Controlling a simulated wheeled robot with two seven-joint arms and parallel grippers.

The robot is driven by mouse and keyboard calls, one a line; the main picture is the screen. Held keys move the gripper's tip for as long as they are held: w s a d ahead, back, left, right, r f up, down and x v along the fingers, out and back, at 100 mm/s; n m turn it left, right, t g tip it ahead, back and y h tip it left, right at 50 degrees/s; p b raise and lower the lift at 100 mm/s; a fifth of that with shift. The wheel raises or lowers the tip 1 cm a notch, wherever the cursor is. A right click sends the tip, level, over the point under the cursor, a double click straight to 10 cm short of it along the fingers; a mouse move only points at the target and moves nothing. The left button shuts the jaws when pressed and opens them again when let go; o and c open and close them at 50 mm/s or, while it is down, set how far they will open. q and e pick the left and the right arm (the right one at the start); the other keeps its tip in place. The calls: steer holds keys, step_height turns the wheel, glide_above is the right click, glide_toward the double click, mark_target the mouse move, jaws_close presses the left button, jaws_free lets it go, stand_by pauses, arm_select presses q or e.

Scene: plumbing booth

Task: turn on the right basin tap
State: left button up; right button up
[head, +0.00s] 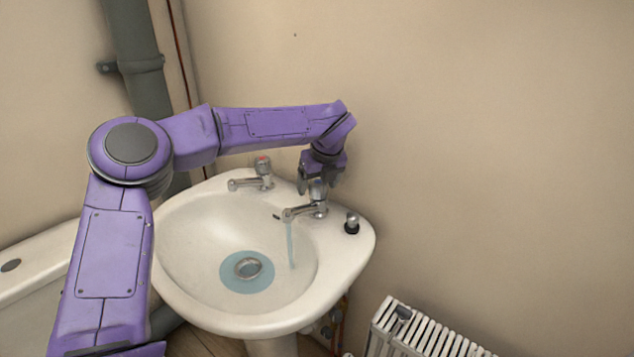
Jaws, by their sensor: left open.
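The right basin tap (306,211) stands on the back rim of the white basin (191,284). A stream of water (291,246) falls from its spout into the bowl. My left gripper (318,191) points down over this tap, with its open fingers on either side of the tap's head. I cannot tell whether the fingers touch it. The left basin tap (252,181), with a red mark on top, stands apart to the left, and no water shows from it. My right gripper is not in view.
A plug or small knob (352,222) stands on the basin's right rim. Shallow water (236,283) surrounds the drain (248,268). A white radiator (430,333) is at the lower right. A grey pipe (140,62) runs up the wall at the upper left.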

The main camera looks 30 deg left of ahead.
arm_select(q)
steer(key=v, duration=1)
steer(key=shift+r, duration=0.25)
